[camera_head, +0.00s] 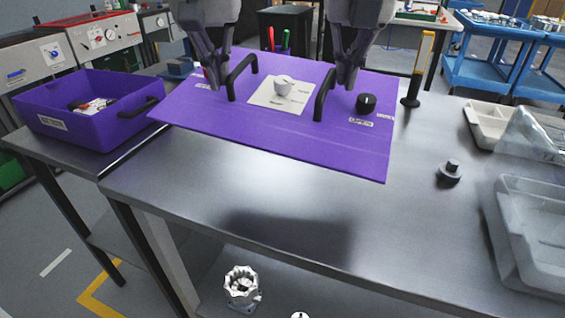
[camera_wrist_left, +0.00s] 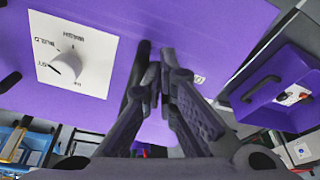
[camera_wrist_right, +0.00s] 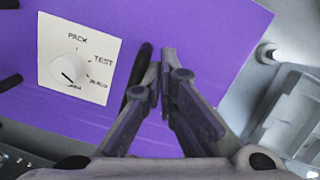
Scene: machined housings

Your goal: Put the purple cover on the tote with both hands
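The purple cover (camera_head: 215,115) is a flat panel with two black handles and a white dial plate. It overlaps the table in the head view; whether it is raised is hard to tell. My left gripper (camera_head: 215,82) is just left of the left handle (camera_head: 242,66). My right gripper (camera_head: 347,84) is just right of the right handle (camera_head: 324,90). Both wrist views show the fingertips nearly together, with the handle bar beside them, partly hidden by one finger. I see neither pair of fingers around a bar. The purple tote (camera_head: 95,131) stands at the left, open, with small parts inside.
The steel table (camera_head: 400,220) is bare in front of the cover, with a dark shadow there. A metal housing (camera_head: 241,287) sits below the front edge.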

